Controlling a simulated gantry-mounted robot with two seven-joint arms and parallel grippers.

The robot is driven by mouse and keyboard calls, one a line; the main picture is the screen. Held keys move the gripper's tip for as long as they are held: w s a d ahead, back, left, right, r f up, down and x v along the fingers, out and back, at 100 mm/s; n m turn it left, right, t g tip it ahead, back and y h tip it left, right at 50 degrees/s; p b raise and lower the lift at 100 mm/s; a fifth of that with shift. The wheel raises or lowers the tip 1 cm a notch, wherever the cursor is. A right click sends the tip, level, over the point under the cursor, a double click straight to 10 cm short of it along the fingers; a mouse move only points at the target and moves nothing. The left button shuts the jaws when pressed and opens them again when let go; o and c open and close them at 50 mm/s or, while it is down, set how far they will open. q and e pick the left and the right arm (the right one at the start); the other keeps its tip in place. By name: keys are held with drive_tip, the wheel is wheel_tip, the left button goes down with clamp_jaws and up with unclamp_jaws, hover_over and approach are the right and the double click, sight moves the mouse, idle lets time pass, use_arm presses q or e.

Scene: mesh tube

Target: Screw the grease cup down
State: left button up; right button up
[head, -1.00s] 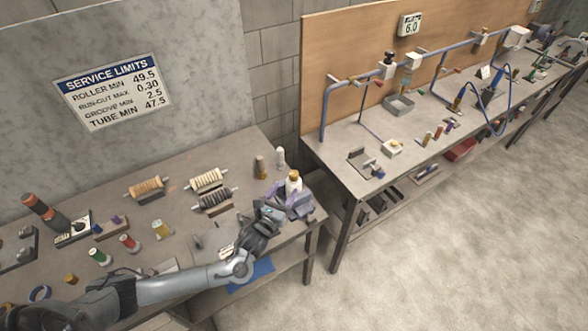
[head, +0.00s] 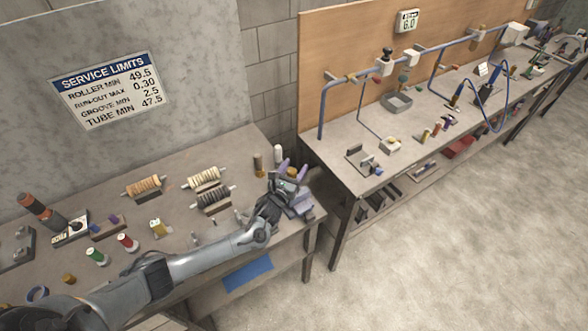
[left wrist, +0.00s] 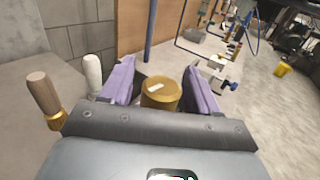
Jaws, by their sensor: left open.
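The grease cup appears to be the brass-coloured round cap (left wrist: 161,93) with a small pale mark on top, seen in the left wrist view. My left gripper (left wrist: 158,82) is open, with one purple finger on each side of the cap. A narrow gap shows on the cap's right; I cannot tell whether either finger touches it. In the head view my left gripper (head: 293,170) is at the right end of the near bench, and only a little of the yellow cap (head: 292,173) shows between the fingers. The cup's lower part is hidden. My right gripper is not in view.
A brown-handled brass piece (left wrist: 44,97) and a white peg (left wrist: 93,70) stand left of the gripper. Rollers on stands (head: 206,178) and several coloured spools lie on the near bench (head: 180,262). A second bench (head: 345,180) with blue piping stands beyond a gap.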

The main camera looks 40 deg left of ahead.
use_arm(q)
drive_tip(key=c, duration=1)
drive_tip(key=shift+o, duration=0.2)
drive_tip(key=shift+m+h, duration=0.3)
